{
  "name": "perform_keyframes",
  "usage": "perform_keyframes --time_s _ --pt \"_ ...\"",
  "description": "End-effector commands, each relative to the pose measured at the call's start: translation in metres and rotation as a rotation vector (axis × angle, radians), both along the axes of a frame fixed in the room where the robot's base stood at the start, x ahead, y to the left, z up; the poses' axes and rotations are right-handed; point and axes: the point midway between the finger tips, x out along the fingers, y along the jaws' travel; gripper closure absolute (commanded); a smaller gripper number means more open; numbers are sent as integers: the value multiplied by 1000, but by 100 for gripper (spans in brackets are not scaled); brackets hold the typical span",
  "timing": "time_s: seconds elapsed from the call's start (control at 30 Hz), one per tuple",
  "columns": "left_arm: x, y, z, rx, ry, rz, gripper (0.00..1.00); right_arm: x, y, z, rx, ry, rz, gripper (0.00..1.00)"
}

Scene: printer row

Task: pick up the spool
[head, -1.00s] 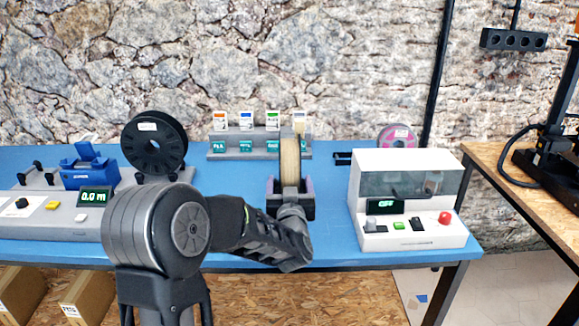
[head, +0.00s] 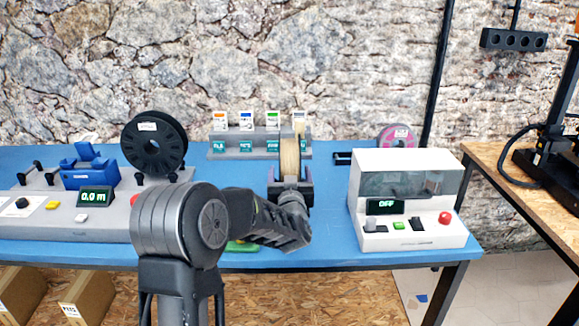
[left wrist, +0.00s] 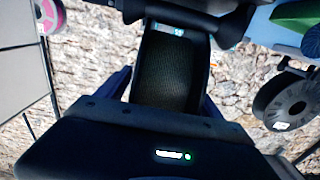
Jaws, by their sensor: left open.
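A tan spool (head: 289,155) stands upright and edge-on near the middle of the blue table in the head view. My left gripper (head: 291,180) is in front of its lower part, open, with one finger on each side. In the left wrist view the spool's wound rim (left wrist: 170,65) shows dark between the two bluish fingers of the gripper (left wrist: 165,98). I cannot tell whether the fingers touch it. The spool's lower part is hidden behind the gripper. My right gripper is not in view.
A black spool (head: 154,146) stands on a grey machine (head: 110,222) at left. A white machine (head: 408,236) reading OFF stands at right. Behind are a labelled rack (head: 221,147) and a pink spool (head: 397,136). A green item (head: 240,246) lies near the table's front.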

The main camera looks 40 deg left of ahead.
Motion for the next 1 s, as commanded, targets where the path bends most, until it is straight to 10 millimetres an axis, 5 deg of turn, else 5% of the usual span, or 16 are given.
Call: perform_keyframes --time_s 0.17,1.0 --pt "0 0 0 0 0 0 24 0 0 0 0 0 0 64" --pt "0 0 0 0 0 0 92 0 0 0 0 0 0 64"
